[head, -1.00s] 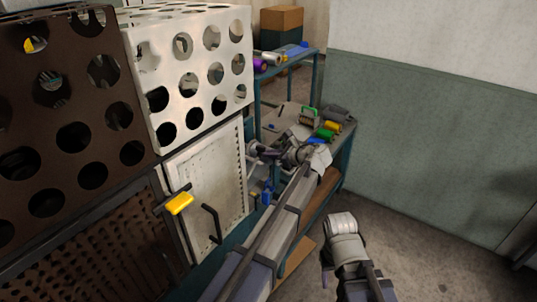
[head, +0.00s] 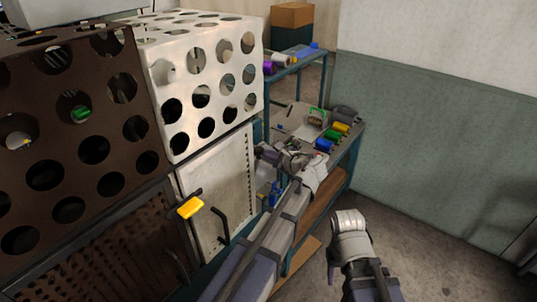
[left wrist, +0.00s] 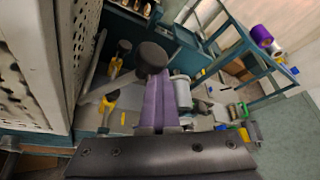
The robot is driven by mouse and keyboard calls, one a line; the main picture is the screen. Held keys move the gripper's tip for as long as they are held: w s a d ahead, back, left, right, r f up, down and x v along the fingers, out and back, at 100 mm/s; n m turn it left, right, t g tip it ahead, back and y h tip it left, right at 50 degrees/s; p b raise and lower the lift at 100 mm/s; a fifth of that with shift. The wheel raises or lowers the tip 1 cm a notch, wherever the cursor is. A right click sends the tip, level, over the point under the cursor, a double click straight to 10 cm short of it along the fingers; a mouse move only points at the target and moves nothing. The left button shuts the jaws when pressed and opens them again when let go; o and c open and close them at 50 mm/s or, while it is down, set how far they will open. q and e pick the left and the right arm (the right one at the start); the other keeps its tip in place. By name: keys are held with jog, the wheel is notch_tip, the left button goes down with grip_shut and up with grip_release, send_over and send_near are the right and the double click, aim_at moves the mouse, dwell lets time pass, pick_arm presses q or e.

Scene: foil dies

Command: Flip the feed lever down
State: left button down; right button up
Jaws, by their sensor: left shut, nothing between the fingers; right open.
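In the left wrist view a grey lever arm ends in a round black knob (left wrist: 151,56), which fits the feed lever. The arm slants up from lower left to the knob. My left gripper (left wrist: 153,76) has its purple fingers shut and empty, with their tips right at the knob; I cannot tell whether they touch. In the head view my left gripper (head: 268,155) is beside the right side of the white machine, and the lever cannot be made out there. My right gripper (head: 331,272) is low at the right, mostly hidden by its wrist, away from the machine.
A white perforated guard (head: 205,128) and a white door (head: 222,180) stand left of my left arm. A yellow handle (head: 190,208) sticks out in front. A teal-framed bench (head: 347,165) holds coloured rolls behind the arm. Floor at the right is clear.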

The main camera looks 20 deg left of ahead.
pick_arm(q)
notch_tip(320, 180, down, 4)
jog(key=w+d+r+b, duration=0.1)
jog(key=w+b, duration=0.1)
jog(key=b, duration=0.1)
jog(key=p+v, duration=0.3)
jog(key=v, duration=0.7)
pick_arm(e)
jog(key=shift+d+r, duration=0.1)
jog(key=shift+d, duration=0.3)
pick_arm(q)
jog(key=shift+f, duration=0.15)
